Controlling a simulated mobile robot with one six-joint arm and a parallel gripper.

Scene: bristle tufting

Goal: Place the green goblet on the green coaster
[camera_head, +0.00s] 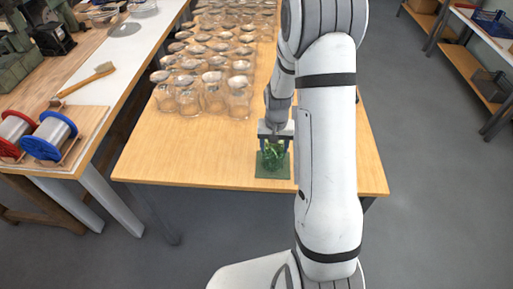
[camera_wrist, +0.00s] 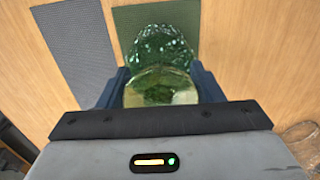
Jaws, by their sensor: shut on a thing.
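The green glass goblet (camera_head: 273,156) is held between the fingers of my gripper (camera_head: 275,142). In the wrist view the goblet (camera_wrist: 162,48) sits between the two blue-grey fingers of my gripper (camera_wrist: 160,84), which are shut on it. The square green coaster (camera_head: 264,172) lies on the wooden table under the goblet in the head view. In the wrist view the green coaster (camera_wrist: 125,22) shows behind the goblet, which covers much of it. I cannot tell whether the goblet's base touches the coaster.
A grey coaster (camera_wrist: 75,42) lies just left of the green one in the wrist view. Several clear glass jars (camera_head: 212,90) stand in rows farther back on the table (camera_head: 180,155). A left bench holds a brush (camera_head: 88,82) and spools (camera_head: 48,137). The table's front left is clear.

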